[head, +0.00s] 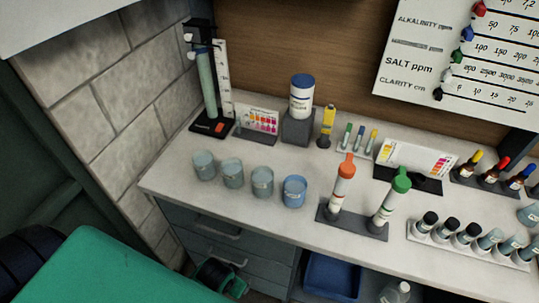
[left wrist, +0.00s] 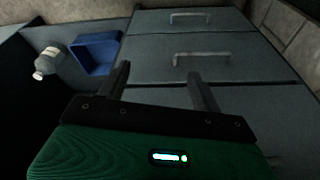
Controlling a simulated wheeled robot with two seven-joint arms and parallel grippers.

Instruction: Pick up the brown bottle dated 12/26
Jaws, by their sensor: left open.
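Three small brown bottles stand in a dark rack at the right end of the counter in the head view. One has a yellow cap (head: 467,169), one a red cap (head: 491,174), and one a blue cap (head: 516,182). Any dates on their labels are too small to read, so I cannot tell which is dated 12/26. My left gripper (left wrist: 158,71) is open and empty in the left wrist view, in front of the grey drawers and below the counter top, far from the brown bottles. My right gripper is not in view.
The white counter (head: 260,225) holds several grey cups, a blue cup (head: 294,191), orange-capped (head: 342,184) and green-capped (head: 388,205) tubes, and a rack of black-capped vials (head: 446,230). Below are drawers (left wrist: 213,55), a blue bin (left wrist: 95,54) and a clear bottle (left wrist: 48,60).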

